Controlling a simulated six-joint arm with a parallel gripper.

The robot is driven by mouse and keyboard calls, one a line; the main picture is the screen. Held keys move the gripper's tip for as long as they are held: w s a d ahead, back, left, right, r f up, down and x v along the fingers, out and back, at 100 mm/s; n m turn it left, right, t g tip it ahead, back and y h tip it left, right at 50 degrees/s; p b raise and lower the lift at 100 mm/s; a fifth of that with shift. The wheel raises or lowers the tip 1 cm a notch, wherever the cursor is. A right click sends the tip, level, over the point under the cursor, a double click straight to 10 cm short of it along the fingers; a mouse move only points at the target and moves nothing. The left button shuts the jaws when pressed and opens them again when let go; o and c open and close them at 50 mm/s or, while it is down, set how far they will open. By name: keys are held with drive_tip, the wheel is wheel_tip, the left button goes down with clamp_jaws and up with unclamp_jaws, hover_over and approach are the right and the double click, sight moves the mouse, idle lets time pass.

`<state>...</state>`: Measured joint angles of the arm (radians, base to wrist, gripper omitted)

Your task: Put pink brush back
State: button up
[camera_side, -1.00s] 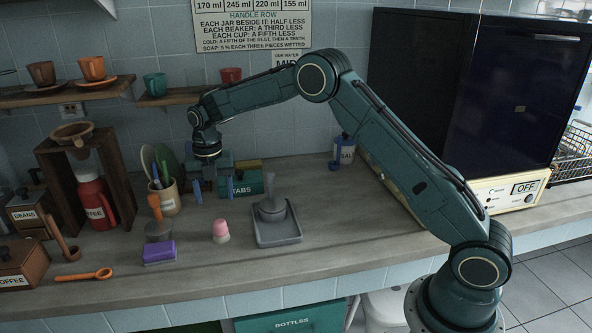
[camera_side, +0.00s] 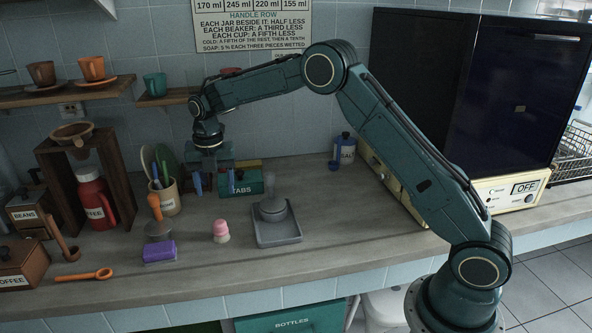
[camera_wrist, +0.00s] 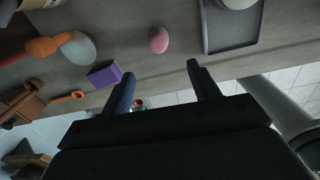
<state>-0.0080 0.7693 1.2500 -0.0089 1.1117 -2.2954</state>
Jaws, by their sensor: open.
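The pink brush (camera_side: 221,231), with a pink top and a pale lower part, stands upright on the counter, left of a grey tray (camera_side: 279,240). In the wrist view the brush (camera_wrist: 158,40) shows as a pink rounded shape beyond the fingers, between them and apart from both. The tray (camera_wrist: 230,46) is at upper right there. A grey rounded thing (camera_side: 272,209) stands on the tray. My gripper (camera_side: 213,185) is open and empty, above the counter and behind the brush, with its fingers pointing down. It also shows in the wrist view (camera_wrist: 160,78).
A purple sponge-like block (camera_side: 159,252) and an orange-handled tool (camera_side: 156,212) are left of the brush. A utensil cup (camera_side: 166,198) and a green TABS box (camera_side: 246,182) stand behind. An orange spoon (camera_side: 84,275) lies at front left. Counter right of the tray is clear.

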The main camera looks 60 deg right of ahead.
drive_tip(key=s+r+m+t, duration=0.3)
drive_tip(key=s+r+m, duration=0.9)
drive_tip(key=s+r, duration=0.5)
drive_tip(key=s+f+m+t, duration=0.2)
drive_tip(key=s+m, duration=1.2)
drive_tip(key=s, duration=0.8)
drive_tip(key=shift+s+d, duration=0.2)
drive_tip(key=shift+d, duration=0.1)
